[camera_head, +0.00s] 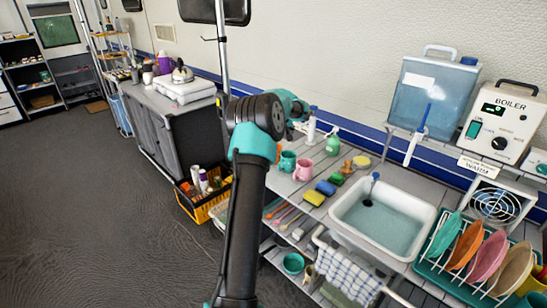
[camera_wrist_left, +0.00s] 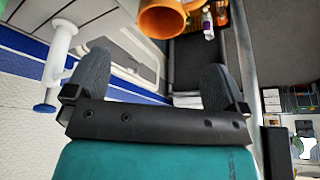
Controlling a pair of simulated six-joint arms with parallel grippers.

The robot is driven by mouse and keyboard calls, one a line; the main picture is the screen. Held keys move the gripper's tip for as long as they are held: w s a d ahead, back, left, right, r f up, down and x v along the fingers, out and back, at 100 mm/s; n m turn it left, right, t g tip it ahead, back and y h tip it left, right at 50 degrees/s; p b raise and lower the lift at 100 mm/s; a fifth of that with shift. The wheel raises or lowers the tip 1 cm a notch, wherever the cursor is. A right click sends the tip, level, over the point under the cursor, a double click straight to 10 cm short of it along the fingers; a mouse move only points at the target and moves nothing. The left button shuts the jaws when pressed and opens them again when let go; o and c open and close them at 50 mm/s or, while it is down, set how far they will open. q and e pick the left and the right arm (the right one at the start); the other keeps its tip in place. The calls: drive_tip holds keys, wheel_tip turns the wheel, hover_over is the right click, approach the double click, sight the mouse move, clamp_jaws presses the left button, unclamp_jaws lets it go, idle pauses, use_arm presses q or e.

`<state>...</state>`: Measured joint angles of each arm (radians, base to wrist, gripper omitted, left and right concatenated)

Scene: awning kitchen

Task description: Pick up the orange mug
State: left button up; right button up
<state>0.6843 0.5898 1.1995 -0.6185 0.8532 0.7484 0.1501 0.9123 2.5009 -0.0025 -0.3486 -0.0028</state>
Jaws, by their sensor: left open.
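In the head view my left arm rises through the middle and hides most of the gripper. An orange sliver just right of the arm, beside the teal mug (camera_head: 288,161), seems to be the orange mug. My right gripper is not seen.
A pink mug (camera_head: 303,172) stands right of the teal one. Sponges (camera_head: 314,197), bottles (camera_head: 333,144) and a sink (camera_head: 348,215) share the counter. A dish rack (camera_head: 462,286) stands at the right. An orange-yellow crate (camera_head: 199,210) is on the floor at left.

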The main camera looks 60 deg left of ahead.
use_arm(q)
drive_tip(key=x, duration=0.7)
drive_tip(key=shift+f, duration=0.1)
drive_tip(key=shift+s+x, duration=0.2)
drive_tip(key=shift+x, duration=2.4)
drive_tip(key=shift+d, duration=0.1)
drive_tip(key=shift+c, duration=0.2)
drive_tip(key=c, duration=0.9)
